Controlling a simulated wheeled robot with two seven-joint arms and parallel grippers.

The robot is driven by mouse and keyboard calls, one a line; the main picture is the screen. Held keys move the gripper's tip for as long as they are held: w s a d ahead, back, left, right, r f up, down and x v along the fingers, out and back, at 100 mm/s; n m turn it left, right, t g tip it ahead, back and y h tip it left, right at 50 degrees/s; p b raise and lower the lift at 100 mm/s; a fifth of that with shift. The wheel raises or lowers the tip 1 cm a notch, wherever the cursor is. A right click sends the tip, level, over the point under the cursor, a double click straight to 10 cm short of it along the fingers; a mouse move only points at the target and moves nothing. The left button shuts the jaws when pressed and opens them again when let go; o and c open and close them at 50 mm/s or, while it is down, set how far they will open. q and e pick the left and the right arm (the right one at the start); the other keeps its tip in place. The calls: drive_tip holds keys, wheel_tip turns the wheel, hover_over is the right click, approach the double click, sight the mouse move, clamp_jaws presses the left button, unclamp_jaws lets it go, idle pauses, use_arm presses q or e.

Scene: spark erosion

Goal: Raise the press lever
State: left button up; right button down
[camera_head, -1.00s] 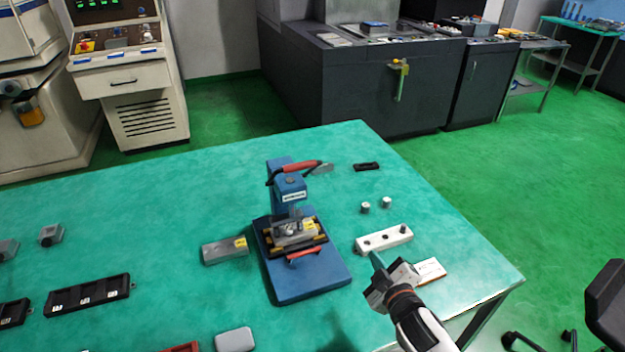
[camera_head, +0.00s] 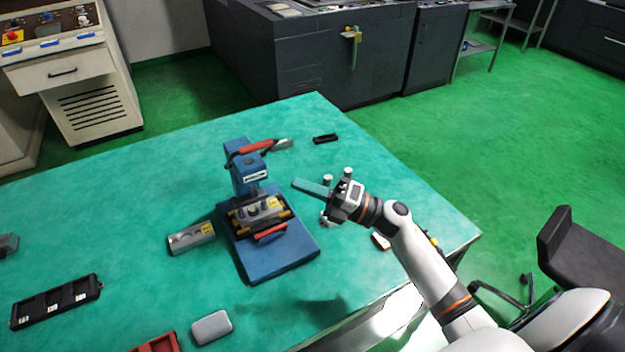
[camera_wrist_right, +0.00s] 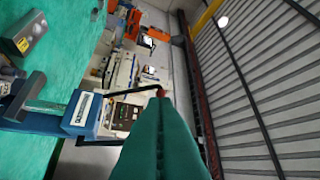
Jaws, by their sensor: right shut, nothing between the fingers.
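The blue press (camera_head: 272,250) stands upright on the teal table. Its press lever (camera_head: 250,146), with a red grip, lies across the top of the press head, roughly level. In the right wrist view the lever (camera_wrist_right: 135,91) shows as a dark rod with a red end just beyond the fingertips. My right gripper (camera_head: 297,183) is shut and empty, its green fingers pointing left toward the press head, apart from it. The fingers (camera_wrist_right: 160,115) also fill the lower middle of the wrist view. I cannot tell whether they touch the lever. My left gripper is out of view.
A grey block (camera_head: 190,238) lies left of the press. A black tray (camera_head: 55,302), a grey case (camera_head: 211,327) and a red tray (camera_head: 155,344) lie nearer. Small cylinders (camera_head: 328,179) and a black holder (camera_head: 325,138) sit to the right. A chair (camera_head: 580,240) stands beyond the table.

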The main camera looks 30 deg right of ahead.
sight(255, 149)
drive_tip(key=w+a+r+p, duration=0.3)
drive_tip(key=w+a, duration=0.1)
drive_tip(key=w, duration=0.3)
drive_tip(key=shift+w+a+r+p, duration=0.15)
drive_tip(key=shift+a+r+p, duration=0.05)
drive_tip(key=shift+p, duration=0.1)
drive_tip(key=shift+w+r, duration=0.3)
drive_tip(key=shift+r, duration=0.15)
drive_tip(key=w+r+m+h, duration=0.1)
drive_tip(key=w+r, duration=0.5)
drive_tip(key=w, duration=0.3)
drive_tip(key=shift+a+m, duration=0.15)
drive_tip(key=shift+m, duration=0.15)
drive_tip(key=shift+r, duration=0.15)
